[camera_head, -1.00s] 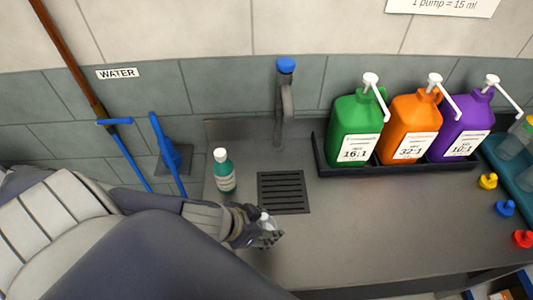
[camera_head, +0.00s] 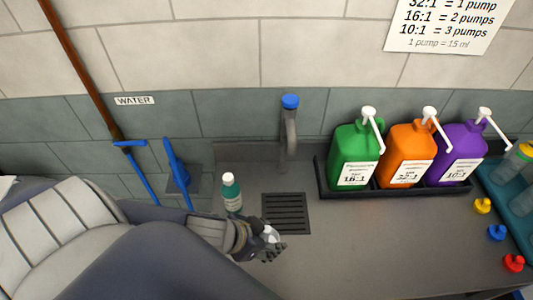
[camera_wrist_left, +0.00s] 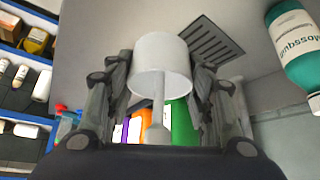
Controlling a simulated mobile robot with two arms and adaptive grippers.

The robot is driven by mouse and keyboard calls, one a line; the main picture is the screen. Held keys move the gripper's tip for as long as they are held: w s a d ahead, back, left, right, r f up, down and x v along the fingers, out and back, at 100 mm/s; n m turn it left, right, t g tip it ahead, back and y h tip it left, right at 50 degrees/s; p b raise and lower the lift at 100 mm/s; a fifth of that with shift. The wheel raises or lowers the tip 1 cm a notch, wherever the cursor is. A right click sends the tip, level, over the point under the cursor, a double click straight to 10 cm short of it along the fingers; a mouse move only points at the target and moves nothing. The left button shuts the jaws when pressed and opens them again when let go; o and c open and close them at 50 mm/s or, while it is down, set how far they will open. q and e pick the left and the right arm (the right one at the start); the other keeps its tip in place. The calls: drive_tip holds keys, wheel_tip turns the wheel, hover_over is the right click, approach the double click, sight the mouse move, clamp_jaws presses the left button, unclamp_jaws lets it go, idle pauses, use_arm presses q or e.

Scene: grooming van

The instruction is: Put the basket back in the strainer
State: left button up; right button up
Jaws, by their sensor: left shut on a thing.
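My left gripper (camera_head: 270,244) is over the steel counter, just in front of the dark slotted grate (camera_head: 286,213). It is shut on a white, cup-like piece with a thin stem, which I take as the basket (camera_wrist_left: 160,65). In the left wrist view the basket sits between the two fingers, its stem pointing back toward the palm. In the head view only a small pale bit of the basket (camera_head: 271,234) shows. The grate also shows in the left wrist view (camera_wrist_left: 208,45), beyond the basket. No separate strainer is clear to me. My right gripper is not in view.
A small green bottle (camera_head: 231,195) stands left of the grate, close to my left forearm. Green (camera_head: 355,150), orange and purple pump jugs stand in a black tray at the back right.

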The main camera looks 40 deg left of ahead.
use_arm(q)
drive_tip(key=shift+r, duration=0.45)
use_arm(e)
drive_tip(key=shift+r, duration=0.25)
use_arm(q)
drive_tip(key=shift+f, duration=0.1)
